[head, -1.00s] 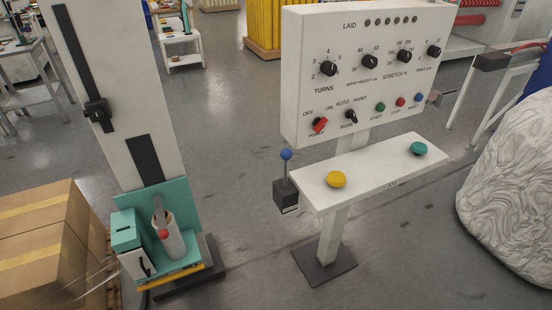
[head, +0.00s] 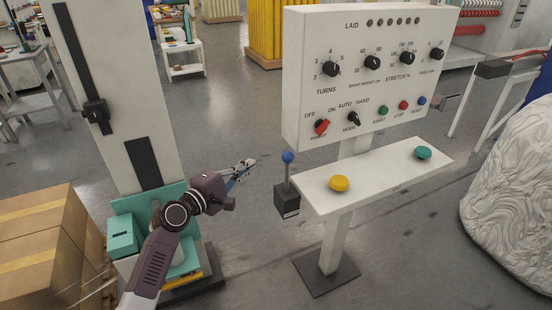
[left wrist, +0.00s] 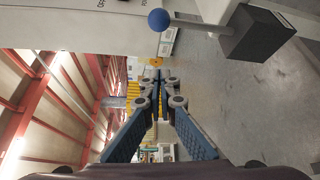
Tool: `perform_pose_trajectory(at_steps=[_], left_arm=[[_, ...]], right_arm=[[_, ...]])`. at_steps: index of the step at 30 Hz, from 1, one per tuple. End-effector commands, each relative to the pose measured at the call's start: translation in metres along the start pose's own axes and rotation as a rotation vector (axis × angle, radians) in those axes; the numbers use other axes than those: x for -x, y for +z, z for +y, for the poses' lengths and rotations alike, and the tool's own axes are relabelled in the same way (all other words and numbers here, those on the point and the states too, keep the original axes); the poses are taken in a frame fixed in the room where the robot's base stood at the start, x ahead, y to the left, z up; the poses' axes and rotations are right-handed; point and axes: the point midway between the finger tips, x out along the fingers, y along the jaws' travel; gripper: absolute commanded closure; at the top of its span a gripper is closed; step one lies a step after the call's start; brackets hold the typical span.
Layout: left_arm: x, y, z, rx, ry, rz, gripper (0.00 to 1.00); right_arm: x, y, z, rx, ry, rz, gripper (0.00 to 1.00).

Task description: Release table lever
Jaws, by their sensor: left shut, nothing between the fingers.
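The table lever is a thin rod with a blue ball knob (head: 288,157) on a dark box (head: 287,200) at the left end of the console shelf. It stands nearly upright. In the left wrist view the blue knob (left wrist: 158,20) and the box (left wrist: 257,38) are at the top. My left gripper (head: 250,164) is shut and empty, a little left of the knob and apart from it. Its fingertips (left wrist: 158,76) meet in the left wrist view, with the knob beyond them. My right gripper is not in view.
The control panel (head: 370,80) with dials stands above a white shelf (head: 375,175) carrying a yellow button (head: 339,183) and a teal button (head: 423,153). A white column (head: 120,100) and cardboard boxes (head: 45,240) are at left. A wrapped load (head: 515,190) is at right.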

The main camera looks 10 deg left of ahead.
Motion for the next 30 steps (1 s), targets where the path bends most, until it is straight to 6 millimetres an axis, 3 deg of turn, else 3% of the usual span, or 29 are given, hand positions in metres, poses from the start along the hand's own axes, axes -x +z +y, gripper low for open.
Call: perform_pose_trajectory(at_steps=[13, 30], left_arm=[[-0.009, 0.0, 0.0, 0.001, -0.001, 0.0, 1.0], [-0.094, 0.0, -0.001, 0.0, -0.001, 0.0, 1.0]], right_arm=[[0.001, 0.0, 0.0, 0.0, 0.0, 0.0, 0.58], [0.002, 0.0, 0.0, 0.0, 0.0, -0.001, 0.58]])
